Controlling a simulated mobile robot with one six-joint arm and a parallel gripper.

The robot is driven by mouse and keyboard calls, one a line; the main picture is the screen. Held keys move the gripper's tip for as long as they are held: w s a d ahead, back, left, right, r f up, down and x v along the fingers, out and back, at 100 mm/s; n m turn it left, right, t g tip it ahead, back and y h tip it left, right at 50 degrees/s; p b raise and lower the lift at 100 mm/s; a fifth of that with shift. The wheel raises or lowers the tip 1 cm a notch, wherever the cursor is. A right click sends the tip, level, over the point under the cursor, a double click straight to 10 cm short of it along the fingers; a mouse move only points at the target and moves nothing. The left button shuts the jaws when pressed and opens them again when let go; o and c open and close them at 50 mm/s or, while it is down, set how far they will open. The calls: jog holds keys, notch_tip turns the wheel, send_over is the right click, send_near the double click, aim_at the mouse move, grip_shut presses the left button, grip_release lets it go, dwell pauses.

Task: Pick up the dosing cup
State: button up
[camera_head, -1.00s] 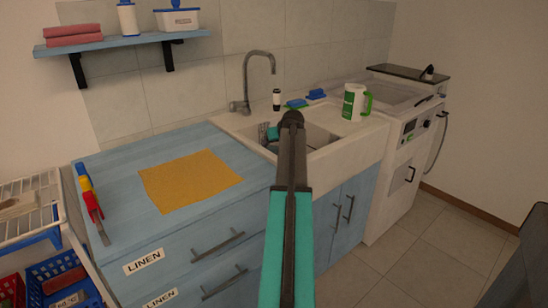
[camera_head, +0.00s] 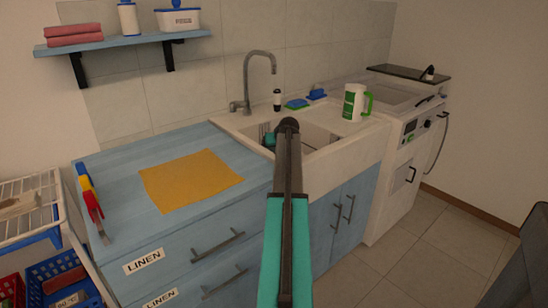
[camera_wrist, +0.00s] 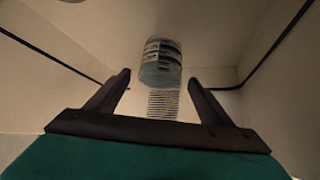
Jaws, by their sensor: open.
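The wrist view shows a clear cylindrical cup with dark bands and a bluish-grey lower part (camera_wrist: 160,62), which looks like the dosing cup. It lies ahead of my gripper (camera_wrist: 159,78), centred between the two spread fingers. The fingers are open and empty; the gap left to the cup is hard to judge. In the head view my arm reaches over the sink (camera_head: 328,150), and a teal part of it shows inside the basin. My arm hides the fingertips and the cup there.
Blue and green sponges (camera_head: 297,104) lie behind the basin, near the faucet (camera_head: 247,85). An orange cloth (camera_head: 190,180) lies on the blue counter at left. The pale basin walls surround the gripper.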

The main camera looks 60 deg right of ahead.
jog(key=shift+x, duration=1)
jog(key=c, duration=1.5)
jog(key=shift+r, duration=0.45)
notch_tip(320, 180, up, 9)
dwell(0.3)
jog(key=shift+r, duration=0.1)
dwell(0.8)
